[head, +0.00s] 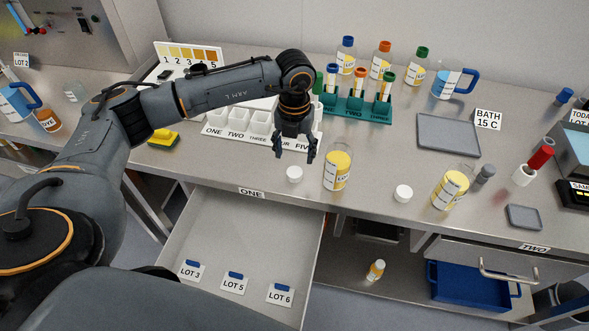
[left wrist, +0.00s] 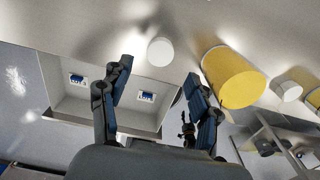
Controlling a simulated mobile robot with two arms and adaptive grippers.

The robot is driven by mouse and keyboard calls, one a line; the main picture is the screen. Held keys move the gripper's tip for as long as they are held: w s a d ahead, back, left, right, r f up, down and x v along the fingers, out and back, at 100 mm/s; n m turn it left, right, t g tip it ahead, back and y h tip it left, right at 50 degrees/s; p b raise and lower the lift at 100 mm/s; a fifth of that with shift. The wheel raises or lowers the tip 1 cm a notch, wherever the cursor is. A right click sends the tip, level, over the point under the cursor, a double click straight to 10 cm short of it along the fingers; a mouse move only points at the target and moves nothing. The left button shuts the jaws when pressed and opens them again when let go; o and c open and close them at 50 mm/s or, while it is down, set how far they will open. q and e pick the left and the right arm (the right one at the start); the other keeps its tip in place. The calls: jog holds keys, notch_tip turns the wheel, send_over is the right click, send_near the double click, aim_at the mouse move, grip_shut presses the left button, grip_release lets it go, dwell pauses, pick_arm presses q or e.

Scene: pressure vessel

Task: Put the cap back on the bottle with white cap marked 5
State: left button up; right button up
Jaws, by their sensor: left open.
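Two open bottles of yellow liquid stand on the counter in the head view, a middle one (head: 337,170) and a right one (head: 450,188). Their label marks are too small to read, so I cannot tell which is marked 5. One white cap (head: 294,174) lies left of the middle bottle; another (head: 403,193) lies between the bottles. My left gripper (head: 296,155) is open and empty, pointing down above the left cap. In the left wrist view this cap (left wrist: 160,51) lies beyond the spread fingertips, with the middle bottle (left wrist: 236,80) to its right. My right gripper does not show.
An open drawer (head: 252,235) with several lot cards lies below the counter front. Behind my gripper are a labelled white tray (head: 235,125) and a green tube rack (head: 357,108). A grey bath tray (head: 448,135) and small grey pad (head: 524,217) are to the right.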

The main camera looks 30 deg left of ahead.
aim_at(294, 173)
pick_arm(q)
jog(key=shift+f, duration=0.85)
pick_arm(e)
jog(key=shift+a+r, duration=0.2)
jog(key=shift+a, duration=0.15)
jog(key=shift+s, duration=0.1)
pick_arm(q)
jog(key=shift+f+p, duration=0.25)
jog(key=shift+p, duration=0.25)
notch_tip(294, 173, down, 4)
jog(key=shift+s+r+p, duration=0.1)
jog(key=shift+r+p, duration=0.05)
jog(key=shift+p, duration=0.75)
jog(key=shift+f, duration=0.5)
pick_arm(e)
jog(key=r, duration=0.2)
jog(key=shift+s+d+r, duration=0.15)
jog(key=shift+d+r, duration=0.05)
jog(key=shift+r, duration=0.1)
